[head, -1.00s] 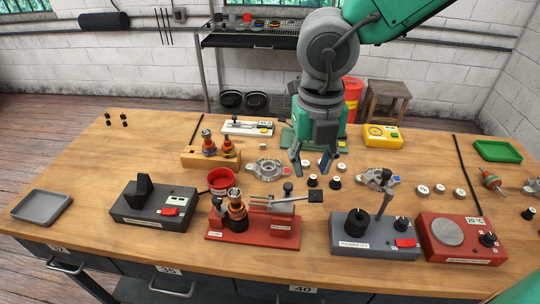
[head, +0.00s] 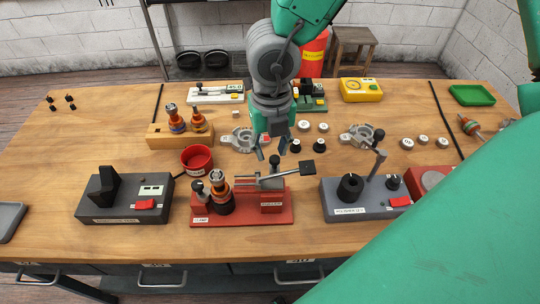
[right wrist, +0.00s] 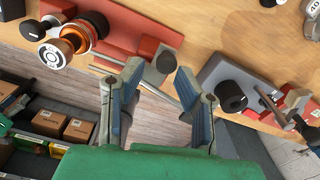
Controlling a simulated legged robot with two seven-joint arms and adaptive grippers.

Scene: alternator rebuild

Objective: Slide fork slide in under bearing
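The red puller fixture (head: 245,212) stands at the front middle of the bench. An orange-and-black rotor (head: 220,192) stands upright at its left end, with a bearing (right wrist: 49,55) at its top. The grey fork slide (head: 262,183) lies to the right of the rotor and carries an upright black knob (head: 274,160). My right gripper (head: 270,153) is open and empty above and just behind the knob. In the right wrist view the dark knob (right wrist: 166,62) shows between the open fingertips. Whether the fork touches the bearing is not clear. My left gripper is out of view.
A black-dialled grey unit (head: 350,207) stands to the right, and a dark switch box (head: 122,205) to the left. A red bowl (head: 197,160) is behind the fixture. A long black-ended lever (head: 307,168) reaches right. A large green arm part covers the lower right.

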